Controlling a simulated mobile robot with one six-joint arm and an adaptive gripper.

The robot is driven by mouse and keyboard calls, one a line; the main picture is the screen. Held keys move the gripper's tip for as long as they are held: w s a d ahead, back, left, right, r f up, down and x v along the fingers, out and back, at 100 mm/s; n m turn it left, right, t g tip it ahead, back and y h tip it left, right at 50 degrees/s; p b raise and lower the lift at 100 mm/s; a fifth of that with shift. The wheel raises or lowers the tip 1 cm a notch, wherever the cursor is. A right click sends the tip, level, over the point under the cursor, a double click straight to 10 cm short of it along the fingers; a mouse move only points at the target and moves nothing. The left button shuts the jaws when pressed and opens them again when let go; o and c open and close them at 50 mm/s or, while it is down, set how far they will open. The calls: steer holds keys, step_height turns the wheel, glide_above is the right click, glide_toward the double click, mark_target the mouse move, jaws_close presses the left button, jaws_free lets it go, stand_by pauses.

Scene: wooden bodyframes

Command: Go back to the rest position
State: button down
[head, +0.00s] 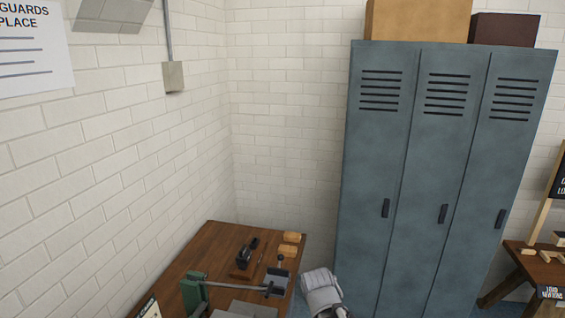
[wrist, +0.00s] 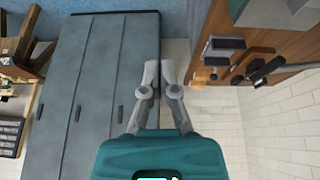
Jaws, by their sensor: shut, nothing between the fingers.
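My gripper (wrist: 159,72) shows in the wrist view, its two grey fingers close together at the tips with nothing between them. Its teal body (wrist: 160,155) fills the bottom of that view. The fingers are in the air, in front of the grey lockers and the pale wall as seen from the wrist. In the head view a light grey rounded part of my arm (head: 323,291) shows at the bottom, between the workbench and the lockers. The gripper's fingers cannot be made out in the head view.
A wooden workbench (head: 215,243) with tools and small wooden blocks (head: 290,244) stands at the lower left. Tall grey lockers (head: 425,160) stand right of it, boxes (head: 418,20) on top. A wooden stand (head: 520,255) is at the far right. White brick walls close the corner.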

steer(key=s+d+f+n+g+b, duration=0.1)
steer(key=s+d+f+g, duration=0.1)
steer(key=s+d, duration=0.1)
steer(key=s+d+f+n+g+y, duration=0.1)
steer(key=s+d+g, duration=0.1)
steer(key=s, duration=0.3)
steer(key=shift+d+f+b, duration=0.35)
steer(key=shift+d+b, duration=0.05)
steer(key=shift+d, duration=0.4)
steer(key=c, duration=0.7)
jaws_free()
steer(key=shift+o, duration=0.3)
steer(key=shift+a, duration=0.1)
